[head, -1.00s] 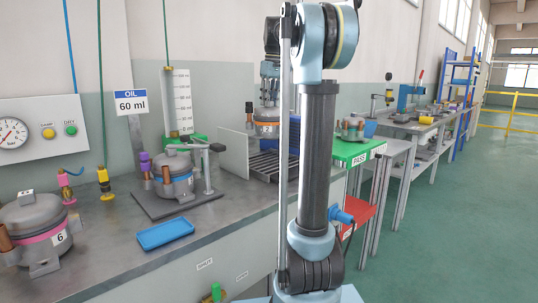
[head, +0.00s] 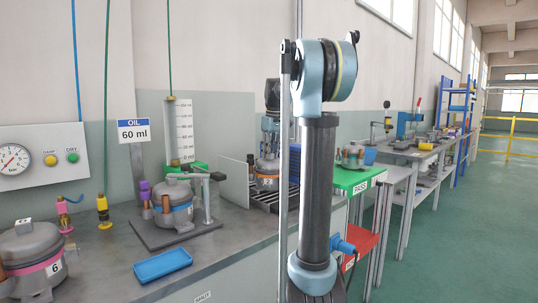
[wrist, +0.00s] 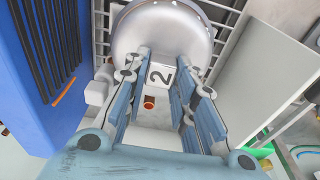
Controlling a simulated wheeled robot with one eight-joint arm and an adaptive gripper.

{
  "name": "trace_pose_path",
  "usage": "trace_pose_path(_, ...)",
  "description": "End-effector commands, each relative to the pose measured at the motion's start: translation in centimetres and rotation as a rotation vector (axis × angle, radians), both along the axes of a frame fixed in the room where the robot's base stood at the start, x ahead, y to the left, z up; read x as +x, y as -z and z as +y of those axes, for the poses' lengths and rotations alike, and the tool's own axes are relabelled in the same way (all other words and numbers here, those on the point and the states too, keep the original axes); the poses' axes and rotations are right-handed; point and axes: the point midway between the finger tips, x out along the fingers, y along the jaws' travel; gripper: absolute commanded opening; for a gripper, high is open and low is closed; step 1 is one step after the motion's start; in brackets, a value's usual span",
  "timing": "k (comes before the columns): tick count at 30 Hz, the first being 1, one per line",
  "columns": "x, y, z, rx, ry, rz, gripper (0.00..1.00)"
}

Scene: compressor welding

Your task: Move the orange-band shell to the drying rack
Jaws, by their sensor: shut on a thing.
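The orange-band shell (head: 267,168), a grey can labelled 2, hangs in my gripper (head: 269,152) in the head view. In the wrist view the shell (wrist: 160,35) shows its grey dome and the number label between the fingers of my gripper (wrist: 163,75), which is shut on its upper part. The drying rack (head: 265,201), a dark slatted tray, lies right under the shell. Its grey bars (wrist: 225,40) also show around the shell in the wrist view. I cannot tell whether the shell touches the bars.
A pale upright panel (head: 235,182) stands just left of the rack. A blue-band shell (head: 176,200) sits on a dark plate, with a blue tray (head: 162,265) in front. A pink-band shell (head: 35,255) is at far left. A green PASS surface (head: 355,180) is to the right.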

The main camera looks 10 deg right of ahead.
Motion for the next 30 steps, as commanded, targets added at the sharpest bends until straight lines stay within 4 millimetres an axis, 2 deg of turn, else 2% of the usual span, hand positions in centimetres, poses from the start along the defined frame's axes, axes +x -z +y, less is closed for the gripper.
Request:
trace_pose_path(6, 0.0, 0.0, 0.0, 0.0, 0.0, 0.0, 0.0)
trace_pose_path(7, 0.0, 0.1, 0.0, 0.0, 0.0, 0.0, 0.27)
trace_pose_path(9, 0.0, 0.1, 0.0, 0.0, 0.0, 0.0, 0.43)
trace_pose_path(10, 0.0, 0.1, 0.0, 0.0, 0.0, 0.0, 0.45)
trace_pose_path(22, 0.0, -0.4, 0.0, 0.0, 0.0, 0.0, 0.45)
trace_pose_path(26, -0.2, -1.8, -0.1, 0.0, 0.0, 0.0, 0.45)
trace_pose_path(30, -0.4, -4.3, -0.3, 0.0, 0.0, 0.0, 0.45)
